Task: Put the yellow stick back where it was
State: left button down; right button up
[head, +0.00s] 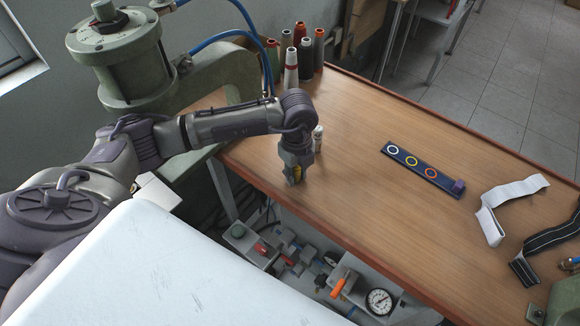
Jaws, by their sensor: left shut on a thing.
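My left gripper (294,178) points down over the near left part of the wooden table, close to its front edge. A dark blue strip (438,179) lies to the right on the table. The gripper is well apart from the strip. My right gripper is not in view.
A small white bottle-like thing (318,138) stands just behind the gripper. Several thread cones (304,57) stand at the back left. White (491,222) and black (548,237) bands lie at the right. A pressure gauge (379,301) sits below the front edge. The table's middle is clear.

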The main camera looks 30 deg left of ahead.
pick_arm(q)
jog(key=shift+a, duration=0.1)
jog(key=shift+s+d, duration=0.15)
jog(key=shift+d, duration=0.1)
jog(key=shift+s+d+r, duration=0.1)
jog(key=shift+s+d, duration=0.05)
jog(key=shift+d, duration=0.25)
jog(key=c, duration=1.3)
grip_release()
jog(key=o, duration=0.4)
jog(key=shift+a+f, duration=0.25)
jog(key=shift+a, duration=0.05)
jog(key=shift+c, duration=0.2)
jog(key=shift+d+r, duration=0.1)
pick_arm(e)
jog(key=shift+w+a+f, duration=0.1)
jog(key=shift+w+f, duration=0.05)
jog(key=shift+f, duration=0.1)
